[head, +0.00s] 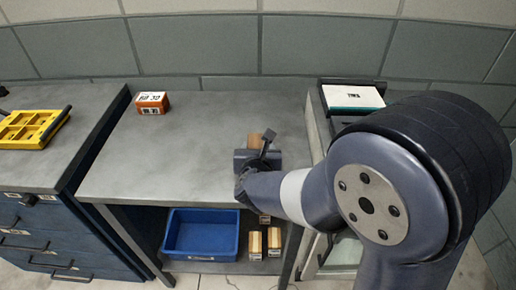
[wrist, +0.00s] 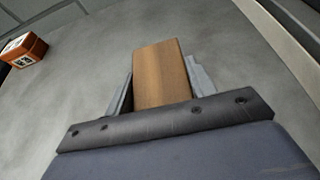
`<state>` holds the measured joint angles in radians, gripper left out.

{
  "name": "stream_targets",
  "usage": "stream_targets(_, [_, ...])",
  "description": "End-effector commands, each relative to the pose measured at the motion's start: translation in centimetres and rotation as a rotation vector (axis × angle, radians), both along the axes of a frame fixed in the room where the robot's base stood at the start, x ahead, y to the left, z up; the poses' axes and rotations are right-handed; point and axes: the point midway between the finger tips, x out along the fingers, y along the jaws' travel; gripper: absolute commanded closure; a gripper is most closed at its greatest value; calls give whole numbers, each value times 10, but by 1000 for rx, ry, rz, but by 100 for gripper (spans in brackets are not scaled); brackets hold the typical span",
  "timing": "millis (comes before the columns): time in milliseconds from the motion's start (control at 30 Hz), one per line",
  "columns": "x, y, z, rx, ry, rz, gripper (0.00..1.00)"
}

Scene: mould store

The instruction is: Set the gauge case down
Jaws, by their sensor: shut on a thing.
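My gripper (wrist: 160,88) is shut on a brown wooden block-shaped case (wrist: 162,66), which I take to be the gauge case. One finger shows on each side of it in the wrist view. In the head view the case (head: 254,141) shows just beyond my gripper (head: 257,154), over the right part of the grey bench top (head: 170,150). Its near end is hidden by the gripper body. I cannot tell whether its underside touches the bench top.
An orange-and-white box (head: 152,103) stands at the bench's back left. A blue bin (head: 201,252) and small wooden cases (head: 255,245) are on the shelf below. A yellow tray (head: 32,128) lies on the left cabinet, a white-topped box (head: 352,97) at right. The bench's middle is clear.

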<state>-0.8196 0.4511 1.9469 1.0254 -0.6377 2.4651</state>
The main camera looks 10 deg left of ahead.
Motion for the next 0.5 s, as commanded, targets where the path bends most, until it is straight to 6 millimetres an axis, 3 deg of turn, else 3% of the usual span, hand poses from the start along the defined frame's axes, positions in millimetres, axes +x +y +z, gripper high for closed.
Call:
stream_targets(300, [0, 0, 0, 0, 0, 0, 26])
stream_targets(500, [0, 0, 0, 0, 0, 0, 26])
